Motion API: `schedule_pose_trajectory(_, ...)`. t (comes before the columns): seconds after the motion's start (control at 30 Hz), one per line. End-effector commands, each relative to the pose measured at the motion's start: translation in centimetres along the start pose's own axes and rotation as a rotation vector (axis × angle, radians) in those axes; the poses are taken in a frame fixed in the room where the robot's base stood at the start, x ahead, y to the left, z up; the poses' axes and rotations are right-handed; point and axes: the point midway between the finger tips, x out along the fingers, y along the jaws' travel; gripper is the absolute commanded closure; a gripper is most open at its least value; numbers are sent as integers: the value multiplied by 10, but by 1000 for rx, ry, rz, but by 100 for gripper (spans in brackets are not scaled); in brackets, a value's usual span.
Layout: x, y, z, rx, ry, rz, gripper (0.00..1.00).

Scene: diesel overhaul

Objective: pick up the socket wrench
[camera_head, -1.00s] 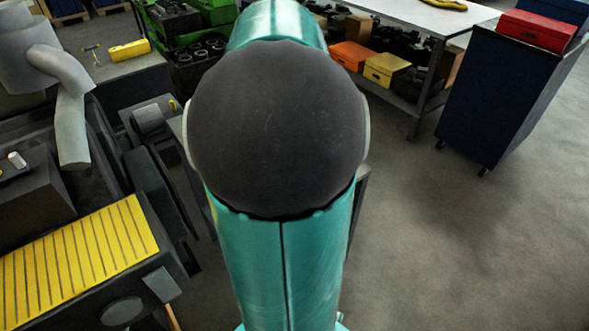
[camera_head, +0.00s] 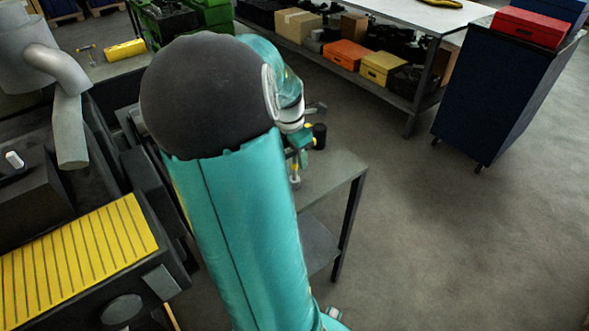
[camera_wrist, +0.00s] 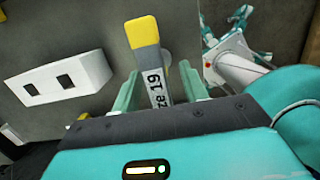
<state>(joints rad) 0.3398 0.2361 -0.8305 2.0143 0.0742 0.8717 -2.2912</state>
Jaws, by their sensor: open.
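In the wrist view, a wrench-like tool with a yellow end (camera_wrist: 143,33) and a grey shank (camera_wrist: 157,75) marked "19" extends up between my fingers. I take it for the socket wrench; its lower part is hidden behind my gripper body. My gripper (camera_wrist: 159,82) is open, with one green finger on each side of the shank. A gap shows on both sides, so it is not clamped. In the head view, my gripper is small and partly hidden by my arm, above a grey bench (camera_head: 335,175). I cannot clearly make out the wrench there.
A white block (camera_wrist: 65,78) with two dark squares lies left in the wrist view. In the head view, machinery with a yellow ribbed cover (camera_head: 75,250) stands left, a dark blue cabinet (camera_head: 500,95) right, and a long shelved table (camera_head: 405,18) behind. Floor at right is clear.

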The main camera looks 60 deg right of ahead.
Motion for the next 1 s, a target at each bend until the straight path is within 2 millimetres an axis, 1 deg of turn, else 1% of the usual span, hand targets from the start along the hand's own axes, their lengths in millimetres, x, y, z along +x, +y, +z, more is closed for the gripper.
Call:
schedule_pose_trajectory(0.13,0,0,0,0,0,0,56)
schedule_pose_trajectory(0.27,0,0,0,-1,0,0,82)
schedule_pose_trajectory(0.3,0,0,0,-1,0,0,90)
schedule_pose_trajectory(0.37,0,0,0,-1,0,0,100)
schedule_pose_trajectory(0.77,-2,0,0,-1,0,1,100)
schedule_pose_trajectory(0.87,-7,0,1,-2,0,1,100)
schedule_pose_trajectory(0.97,-16,1,2,-2,1,3,100)
schedule_pose_trajectory(1.0,-22,1,3,-2,1,4,100)
